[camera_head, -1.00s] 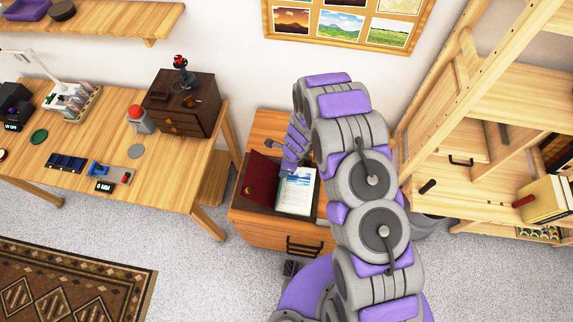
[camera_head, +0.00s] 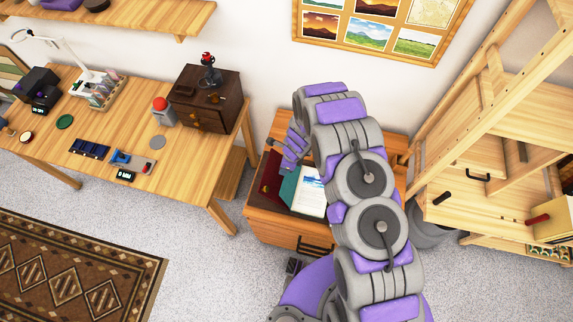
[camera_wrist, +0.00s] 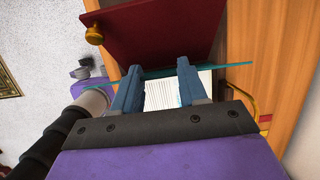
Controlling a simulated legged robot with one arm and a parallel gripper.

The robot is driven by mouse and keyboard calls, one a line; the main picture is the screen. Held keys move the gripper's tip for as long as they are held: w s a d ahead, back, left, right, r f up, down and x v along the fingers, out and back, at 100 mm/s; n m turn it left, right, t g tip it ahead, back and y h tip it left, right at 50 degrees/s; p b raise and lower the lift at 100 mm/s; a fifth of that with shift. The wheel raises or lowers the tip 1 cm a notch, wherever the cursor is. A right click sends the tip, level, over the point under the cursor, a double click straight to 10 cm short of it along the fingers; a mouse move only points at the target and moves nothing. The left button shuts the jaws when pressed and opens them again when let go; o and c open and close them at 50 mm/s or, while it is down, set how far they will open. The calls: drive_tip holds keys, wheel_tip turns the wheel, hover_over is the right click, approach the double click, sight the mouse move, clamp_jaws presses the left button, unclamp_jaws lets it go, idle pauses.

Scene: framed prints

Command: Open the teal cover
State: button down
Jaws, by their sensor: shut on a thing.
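The teal cover (camera_head: 289,187) shows left of a white printed page with a blue picture (camera_head: 311,191), in the open top of a wooden cabinet. In the wrist view the teal cover (camera_wrist: 237,64) is nearly edge-on, a thin strip running across at the fingertips, and a printed page (camera_wrist: 162,94) shows between the fingers. My gripper (camera_wrist: 160,70) is shut on the teal cover, its blue-grey fingers a little apart. In the head view my gripper (camera_head: 291,160) is above the left side of the book, its fingertips hard to make out.
A dark red panel (camera_head: 270,173) with a brass knob stands just left of the book; it fills the top of the wrist view (camera_wrist: 165,30). A wooden desk (camera_head: 190,185) stands left, shelving (camera_head: 520,90) right.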

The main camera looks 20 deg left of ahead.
drive_tip(key=shift+a, duration=0.15)
drive_tip(key=c, duration=0.6)
unclamp_jaws()
drive_tip(key=shift+a+f, duration=0.15)
drive_tip(key=shift+a, duration=0.05)
drive_tip(key=shift+d, duration=0.1)
drive_tip(key=shift+d+r, duration=0.25)
drive_tip(key=shift+r, duration=0.2)
drive_tip(key=b+v, duration=0.2)
drive_tip(key=v, duration=1.4)
drive_tip(key=shift+a+r, duration=0.2)
drive_tip(key=shift+r, duration=0.05)
drive_tip(key=shift+c, duration=0.2)
